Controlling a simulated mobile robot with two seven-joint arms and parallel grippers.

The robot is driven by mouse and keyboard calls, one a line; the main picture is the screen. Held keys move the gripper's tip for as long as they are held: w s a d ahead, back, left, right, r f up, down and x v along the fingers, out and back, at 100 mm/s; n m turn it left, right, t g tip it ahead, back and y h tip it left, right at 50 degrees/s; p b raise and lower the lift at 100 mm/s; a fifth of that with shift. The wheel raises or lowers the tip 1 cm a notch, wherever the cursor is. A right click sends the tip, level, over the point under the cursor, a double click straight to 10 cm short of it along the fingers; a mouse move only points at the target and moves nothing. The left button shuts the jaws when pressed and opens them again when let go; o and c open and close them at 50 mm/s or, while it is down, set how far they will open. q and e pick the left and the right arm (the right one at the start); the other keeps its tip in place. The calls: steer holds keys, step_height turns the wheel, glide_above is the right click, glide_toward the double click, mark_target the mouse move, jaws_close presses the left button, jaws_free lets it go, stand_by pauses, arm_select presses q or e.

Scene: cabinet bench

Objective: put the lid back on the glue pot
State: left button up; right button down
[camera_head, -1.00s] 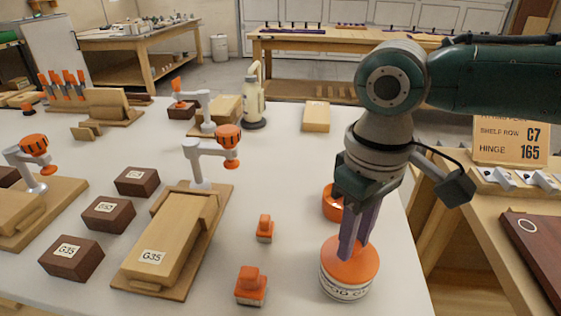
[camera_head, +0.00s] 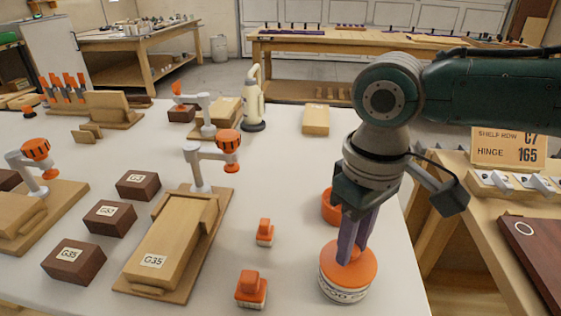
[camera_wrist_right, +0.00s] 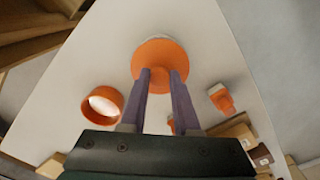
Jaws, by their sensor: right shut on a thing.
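The glue pot (camera_head: 346,289), white with a printed label, stands upright near the front right of the bench. The round orange lid (camera_head: 368,268) lies over its top, apparently level; whether it is fully seated I cannot tell. My right gripper (camera_head: 352,252) is directly above, its purple fingers shut on the lid's grip. In the right wrist view the lid (camera_wrist_right: 160,50) shows as an orange disc at the tips of the gripper (camera_wrist_right: 160,78), and hides most of the pot. My left gripper is not in view.
An orange ring-shaped object (camera_head: 329,208) stands just behind the pot. A clamp board (camera_head: 132,279) and dark blocks (camera_head: 75,263) lie farther left. The bench's right edge is close.

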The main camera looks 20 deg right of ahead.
stand_by(0.4)
steer(key=c, duration=0.6)
jaws_free()
steer(key=shift+o, duration=0.5)
steer(key=o, duration=0.4)
steer(key=shift+r+p, duration=0.65)
steer(key=shift+p, duration=0.1)
step_height(320, 180, up, 6)
steer(key=p, duration=0.7)
steer(key=shift+f, duration=0.1)
